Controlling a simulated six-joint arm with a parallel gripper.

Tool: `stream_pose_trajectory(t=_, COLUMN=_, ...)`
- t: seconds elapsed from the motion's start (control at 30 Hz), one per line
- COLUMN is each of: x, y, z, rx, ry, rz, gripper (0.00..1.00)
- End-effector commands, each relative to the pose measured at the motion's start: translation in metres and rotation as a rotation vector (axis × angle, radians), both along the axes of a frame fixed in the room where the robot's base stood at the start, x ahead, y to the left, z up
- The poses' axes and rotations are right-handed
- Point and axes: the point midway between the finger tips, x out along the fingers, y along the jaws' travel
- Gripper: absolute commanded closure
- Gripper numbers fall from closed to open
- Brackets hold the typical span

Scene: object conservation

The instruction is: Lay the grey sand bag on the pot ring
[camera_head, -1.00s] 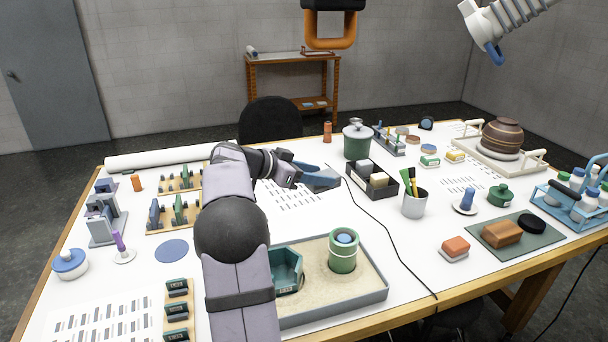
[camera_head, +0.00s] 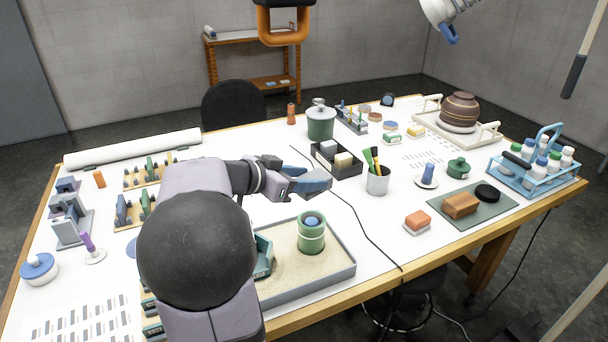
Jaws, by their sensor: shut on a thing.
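My gripper (camera_head: 306,181) is above the middle of the white table, just in front of the black box. Its bluish jaws are shut on a small grey thing that looks like the grey sand bag (camera_head: 318,186); the jaws cover much of it, so its shape is unclear. The pot ring (camera_head: 458,128) appears to be the pale ring under the round brown pot (camera_head: 460,108), in the white-handled tray (camera_head: 483,138) at the far right. My gripper is well to the left of it and apart from it.
The black box (camera_head: 336,163), a cup of pens (camera_head: 377,181), a green lidded pot (camera_head: 320,123) and a tool rack (camera_head: 351,119) stand near my gripper. A sand tray (camera_head: 340,272) is in front. A blue bottle carrier (camera_head: 535,172) stands at the right. A black cable crosses the table.

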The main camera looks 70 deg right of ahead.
Motion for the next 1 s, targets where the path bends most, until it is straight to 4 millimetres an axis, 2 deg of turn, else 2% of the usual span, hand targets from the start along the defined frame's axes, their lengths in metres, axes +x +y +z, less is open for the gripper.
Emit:
stream_pose_trajectory(t=0.37, x=0.000, y=0.000, z=-0.011, rx=0.000, ry=0.003, rz=0.001, gripper=0.86)
stream_pose_trajectory(t=1.0, x=0.000, y=-0.001, z=-0.055, rx=-0.002, ry=0.000, rz=0.000, gripper=0.86)
